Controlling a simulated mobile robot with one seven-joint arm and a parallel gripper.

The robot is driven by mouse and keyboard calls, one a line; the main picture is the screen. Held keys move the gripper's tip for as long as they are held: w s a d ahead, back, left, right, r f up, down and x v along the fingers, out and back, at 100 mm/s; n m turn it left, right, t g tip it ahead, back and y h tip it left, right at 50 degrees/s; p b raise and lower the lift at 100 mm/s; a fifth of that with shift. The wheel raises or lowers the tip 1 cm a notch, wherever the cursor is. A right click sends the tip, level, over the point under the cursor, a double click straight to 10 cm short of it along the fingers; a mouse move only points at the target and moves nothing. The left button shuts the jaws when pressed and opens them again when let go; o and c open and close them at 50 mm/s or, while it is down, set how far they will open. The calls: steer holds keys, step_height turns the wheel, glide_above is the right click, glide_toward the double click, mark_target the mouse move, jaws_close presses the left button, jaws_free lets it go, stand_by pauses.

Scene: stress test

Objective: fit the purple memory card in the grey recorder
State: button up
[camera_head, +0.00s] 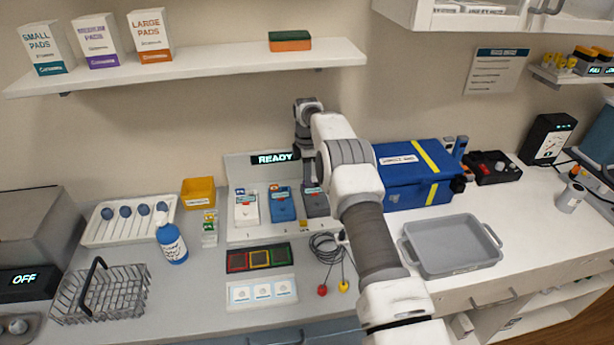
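The grey recorder (317,204) is at the right end of a row in a pale stand, beside a blue recorder (282,205) and a white one (246,208). My gripper (308,178) points down at the upper end of the grey recorder. My arm partly covers it, and its fingers are too small to tell open from shut. I cannot make out the purple memory card. A small holder with coloured pieces (209,228) stands left of the stand. A small yellow piece (303,223) lies just below the grey recorder.
A display reading READY (275,159) is on the stand's back. In front are a panel of coloured squares (259,258), a white three-square panel (262,292) and a cable (327,247). A blue case (410,190) and grey tray (452,246) stand right of my arm.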

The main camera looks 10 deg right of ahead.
steer(key=shift+r, duration=0.1)
steer(key=shift+r+p, duration=0.85)
steer(key=shift+r, duration=1.1)
steer(key=shift+o, duration=0.3)
steer(key=o, duration=0.5)
steer(key=shift+r+p, duration=0.85)
steer(key=shift+r, duration=0.65)
